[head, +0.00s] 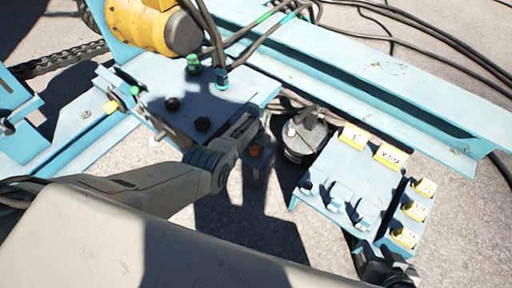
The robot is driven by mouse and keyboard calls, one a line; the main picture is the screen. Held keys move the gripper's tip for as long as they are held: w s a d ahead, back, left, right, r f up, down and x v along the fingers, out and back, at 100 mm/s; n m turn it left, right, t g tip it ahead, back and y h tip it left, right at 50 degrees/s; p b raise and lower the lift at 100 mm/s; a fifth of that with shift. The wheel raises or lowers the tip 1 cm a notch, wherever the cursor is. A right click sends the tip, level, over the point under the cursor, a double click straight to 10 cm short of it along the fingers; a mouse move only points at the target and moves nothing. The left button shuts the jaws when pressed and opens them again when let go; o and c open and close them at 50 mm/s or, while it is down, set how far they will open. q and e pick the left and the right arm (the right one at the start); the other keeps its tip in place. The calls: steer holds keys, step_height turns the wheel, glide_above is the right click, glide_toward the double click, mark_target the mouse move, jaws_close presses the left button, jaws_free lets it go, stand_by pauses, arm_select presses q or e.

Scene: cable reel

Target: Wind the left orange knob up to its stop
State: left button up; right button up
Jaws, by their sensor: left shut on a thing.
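My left gripper (255,138) reaches in over the front edge of the blue steel plate and is shut on the left orange knob (256,152). Only a small orange patch of the knob shows between the dark jaw parts; the rest is hidden by my gripper. How far the knob is turned cannot be seen. My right gripper (384,266) shows as a dark shape at the lower right, by the front of the small blue panel. Its fingers are not clear enough to tell open from shut.
The blue panel (352,178) carries yellow labels (390,156) and several levers. A dark round part (303,135) stands close right of my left gripper. A yellow motor (150,25), cables (215,45) and a long blue beam (390,95) lie behind. Bare ground is at right.

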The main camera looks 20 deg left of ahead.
stand_by(0.4)
arm_select(q)
steer(key=o, duration=0.9)
steer(key=shift+r+p, duration=0.4)
steer(key=shift+r, duration=0.15)
step_height(320, 180, up, 8)
steer(key=p, duration=0.4)
steer(key=shift+r, duration=0.2)
steer(key=shift+r+p, duration=0.35)
steer(key=shift+r, duration=0.3)
arm_select(e)
steer(key=s+d+r+n+g+h, duration=0.1)
steer(key=s+d+r+g+h, duration=0.1)
steer(key=s+d+r+g, duration=0.1)
steer(key=shift+d+r+g, duration=0.4)
steer(key=shift+r+g, duration=0.15)
steer(key=shift+g, duration=0.45)
steer(key=shift+s, duration=0.1)
